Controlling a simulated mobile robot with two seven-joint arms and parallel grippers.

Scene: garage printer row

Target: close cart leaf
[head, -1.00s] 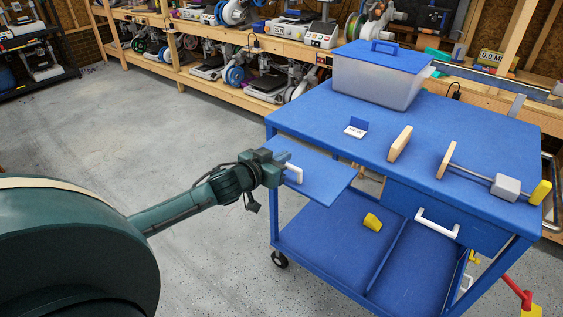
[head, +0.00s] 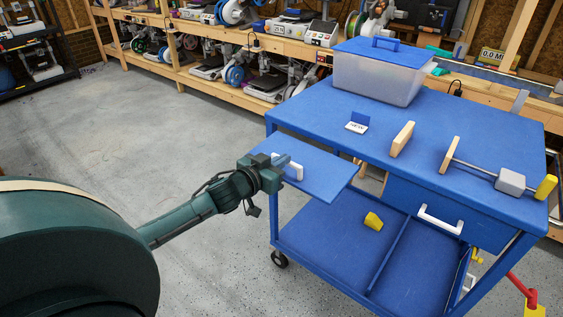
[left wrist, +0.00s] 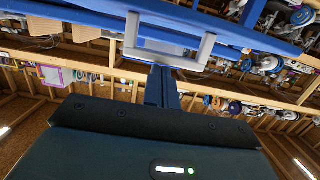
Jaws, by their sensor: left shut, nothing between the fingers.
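The blue cart (head: 300,110) stands at the right. Its flat blue leaf (head: 318,168) sticks out from the left side, just below the top, and looks roughly level. A white U-shaped handle (head: 292,168) sits at the leaf's outer edge; it also shows in the left wrist view (left wrist: 165,62). My left gripper (head: 281,162) is shut and empty at that handle. In the left wrist view its fingers (left wrist: 161,86) point toward the handle's bar; I cannot tell whether they touch. My right gripper is not in view.
On the cart top are a lidded bin (head: 375,75), a small card (head: 357,125), wooden blocks and a rod with a grey block (head: 510,181). A drawer (head: 430,212) with a white handle is below. Floor at left is clear.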

